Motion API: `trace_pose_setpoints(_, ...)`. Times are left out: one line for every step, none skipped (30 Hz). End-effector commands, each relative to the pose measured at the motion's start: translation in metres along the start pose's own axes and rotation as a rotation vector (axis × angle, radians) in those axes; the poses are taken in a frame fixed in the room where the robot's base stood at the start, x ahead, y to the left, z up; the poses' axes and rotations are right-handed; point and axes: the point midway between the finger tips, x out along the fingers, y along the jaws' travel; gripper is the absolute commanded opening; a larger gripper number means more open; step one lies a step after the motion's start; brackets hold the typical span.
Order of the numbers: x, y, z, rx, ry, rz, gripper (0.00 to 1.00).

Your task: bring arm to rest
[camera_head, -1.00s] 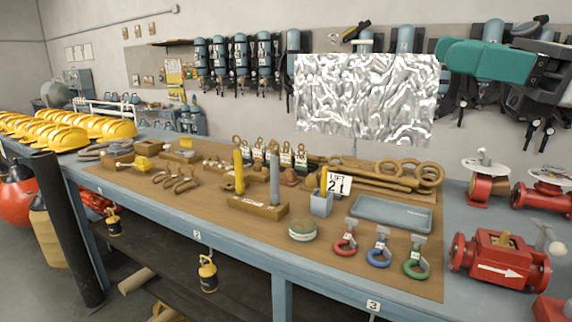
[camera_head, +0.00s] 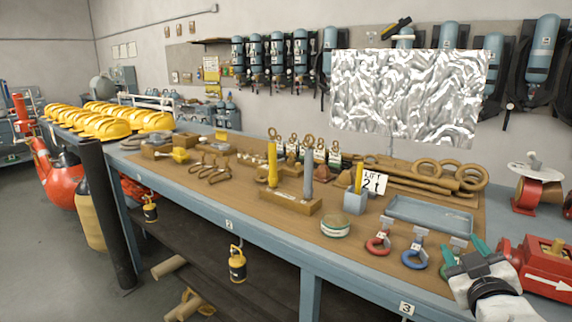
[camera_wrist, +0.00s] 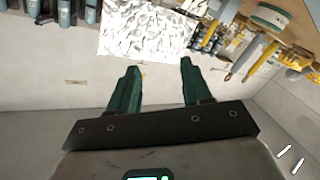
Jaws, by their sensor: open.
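My gripper (camera_head: 464,250) is at the lower right of the head view, at the front edge of the bench near the red valve body. Its two teal fingers are apart with nothing between them. In the wrist view my gripper (camera_wrist: 159,66) also shows its fingers spread and empty, with wall and the crinkled silver sheet beyond them. The green-ringed shackle (camera_head: 459,243) is partly hidden behind the fingers; the picture does not show whether they touch it.
The blue workbench (camera_head: 262,240) holds a red shackle (camera_head: 378,243), a blue shackle (camera_head: 414,256), a grey tray (camera_head: 430,215) and a round tin (camera_head: 335,226). A red valve (camera_head: 545,265) stands right of my gripper. Breathing sets (camera_head: 300,52) hang on the wall. Floor shows at left.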

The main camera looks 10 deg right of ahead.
Motion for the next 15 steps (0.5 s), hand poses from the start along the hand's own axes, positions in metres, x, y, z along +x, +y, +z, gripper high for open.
trace_pose_setpoints(-0.01, -0.027, 0.027, 0.037, -0.078, -0.066, 0.49)
trace_pose_setpoints(-0.016, -0.041, 0.041, 0.056, -0.124, -0.101, 0.49)
trace_pose_setpoints(-0.025, -0.059, 0.061, 0.081, -0.187, -0.147, 0.49)
trace_pose_setpoints(-0.033, -0.072, 0.075, 0.097, -0.234, -0.181, 0.49)
trace_pose_setpoints(-0.042, -0.084, 0.088, 0.111, -0.282, -0.215, 0.49)
trace_pose_setpoints(-0.055, -0.101, 0.107, 0.13, -0.346, -0.258, 0.49)
trace_pose_setpoints(-0.066, -0.112, 0.12, 0.14, -0.394, -0.29, 0.49)
trace_pose_setpoints(-0.077, -0.123, 0.134, 0.151, -0.444, -0.323, 0.49)
trace_pose_setpoints(-0.093, -0.138, 0.151, 0.161, -0.512, -0.364, 0.49)
trace_pose_setpoints(-0.107, -0.147, 0.164, 0.168, -0.562, -0.394, 0.49)
trace_pose_setpoints(-0.12, -0.156, 0.177, 0.174, -0.612, -0.423, 0.49)
trace_pose_setpoints(-0.14, -0.167, 0.193, 0.177, -0.682, -0.462, 0.49)
trace_pose_setpoints(-0.155, -0.175, 0.205, 0.179, -0.734, -0.49, 0.49)
trace_pose_setpoints(-0.171, -0.181, 0.217, 0.178, -0.788, -0.515, 0.49)
trace_pose_setpoints(-0.192, -0.188, 0.232, 0.175, -0.857, -0.55, 0.49)
